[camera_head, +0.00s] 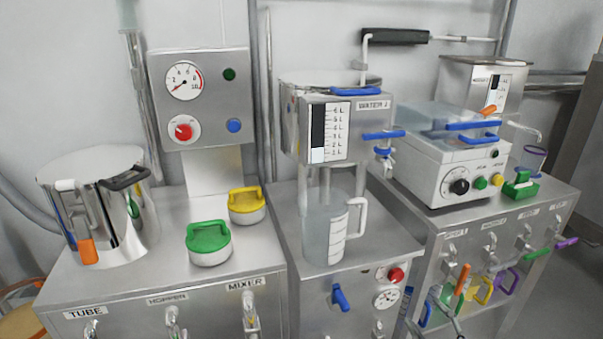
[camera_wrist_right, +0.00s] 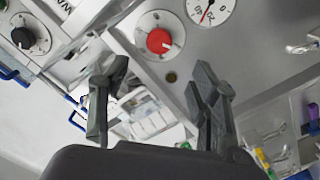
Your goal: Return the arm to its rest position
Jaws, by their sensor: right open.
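My right gripper (camera_wrist_right: 160,78) shows large in the right wrist view, its two grey fingers spread apart with nothing between them. In the head view only a small grey part of it (camera_head: 438,322) shows at the bottom edge, in front of the right cabinet's lower front. Most of my right arm is out of the picture. My left gripper is in neither view.
A steel pot (camera_head: 115,210), green-handled lid (camera_head: 209,253) and yellow-handled lid (camera_head: 247,206) stand on the left cabinet. A clear jug (camera_head: 325,235) stands under the water tank (camera_head: 340,125). Coloured-handled jugs (camera_head: 480,290) hang near my right gripper. A red knob (camera_wrist_right: 160,41) lies beyond its fingers.

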